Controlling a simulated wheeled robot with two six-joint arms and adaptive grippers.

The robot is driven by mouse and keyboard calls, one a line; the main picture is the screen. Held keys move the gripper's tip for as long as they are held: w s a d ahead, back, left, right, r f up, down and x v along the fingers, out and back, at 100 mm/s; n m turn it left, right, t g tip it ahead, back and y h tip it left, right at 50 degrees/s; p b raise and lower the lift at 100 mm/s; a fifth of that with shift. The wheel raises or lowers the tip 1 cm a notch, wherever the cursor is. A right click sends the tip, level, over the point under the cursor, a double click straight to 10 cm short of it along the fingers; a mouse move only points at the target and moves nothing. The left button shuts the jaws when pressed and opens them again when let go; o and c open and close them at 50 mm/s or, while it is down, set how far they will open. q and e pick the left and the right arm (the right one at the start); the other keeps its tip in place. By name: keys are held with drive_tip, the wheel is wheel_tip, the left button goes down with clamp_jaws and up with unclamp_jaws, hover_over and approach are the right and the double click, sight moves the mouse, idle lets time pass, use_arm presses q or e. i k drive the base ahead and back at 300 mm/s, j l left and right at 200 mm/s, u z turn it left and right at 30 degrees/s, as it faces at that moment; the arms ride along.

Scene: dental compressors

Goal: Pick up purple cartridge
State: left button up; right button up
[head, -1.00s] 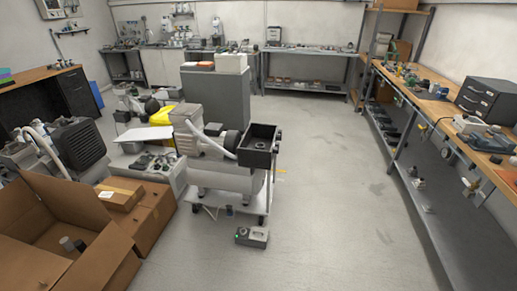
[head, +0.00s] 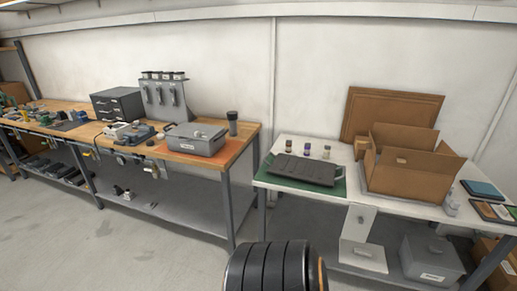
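Several feet ahead to the right, a white-topped table (head: 398,204) holds three small cartridge-like bottles behind a dark tray. The left one (head: 288,146) looks dark blue or purple, the middle one (head: 307,149) has a purplish body, and the right one (head: 326,152) looks brownish with a pale part. They stand upright, apart from each other. They are too small to tell for certain which is the purple cartridge. Neither of my grippers is in view.
The dark tray (head: 303,169) lies on a green mat (head: 262,177). An open cardboard box (head: 405,175) stands right of it. A wooden workbench (head: 78,131) with a grey lidded box (head: 195,141) is at left. A dark ribbed shape (head: 270,268) fills the bottom middle. Floor is clear at lower left.

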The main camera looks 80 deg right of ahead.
sight(308, 146)
drive_tip(key=z, duration=3.05)
